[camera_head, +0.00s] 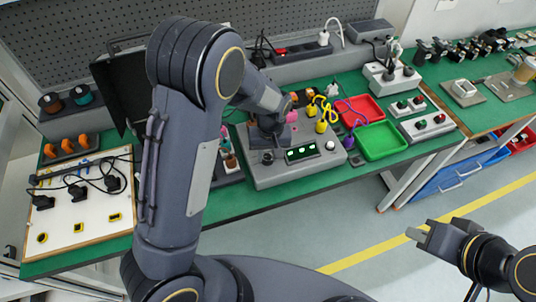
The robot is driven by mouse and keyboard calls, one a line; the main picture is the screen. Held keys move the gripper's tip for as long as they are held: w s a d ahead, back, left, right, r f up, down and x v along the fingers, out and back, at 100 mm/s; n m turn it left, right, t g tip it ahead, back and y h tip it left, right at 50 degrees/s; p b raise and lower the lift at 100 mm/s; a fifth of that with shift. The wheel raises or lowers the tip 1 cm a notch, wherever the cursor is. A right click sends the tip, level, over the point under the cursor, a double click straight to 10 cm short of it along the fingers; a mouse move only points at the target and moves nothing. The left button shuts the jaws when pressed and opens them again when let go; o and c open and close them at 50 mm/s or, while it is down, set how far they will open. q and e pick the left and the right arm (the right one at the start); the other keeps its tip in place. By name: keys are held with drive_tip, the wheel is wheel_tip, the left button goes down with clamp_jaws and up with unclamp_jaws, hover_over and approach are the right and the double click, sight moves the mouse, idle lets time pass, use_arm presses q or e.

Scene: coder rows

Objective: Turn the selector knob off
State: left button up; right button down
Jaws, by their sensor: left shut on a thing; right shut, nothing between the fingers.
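The grey coder box (285,172) stands on the green bench top. It has a display with green digits (302,152) and a white button (330,145). A dark round selector knob (267,157) shows at the left of its panel. My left gripper (268,143) is down at the left part of the panel, shut on what seems to be this knob; the hand and arm partly hide the contact. The knob's pointing direction is not readable. My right gripper (417,235) is shut and empty, in the air over the floor at the right, away from the bench.
A red tray (360,104) and a green tray (378,154) lie right of the box. A button box (428,122) is further right. A white board with cables (85,222) lies left.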

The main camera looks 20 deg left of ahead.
sight(269, 155)
use_arm(q)
drive_tip(key=n, duration=0.4)
drive_tip(key=shift+n, duration=0.4)
drive_tip(key=shift+w, duration=0.1)
drive_tip(key=o, duration=1)
wheel_tip(269, 155, up, 7)
drive_tip(key=shift+w+d+f, duration=0.1)
drive_tip(key=shift+r, duration=0.55)
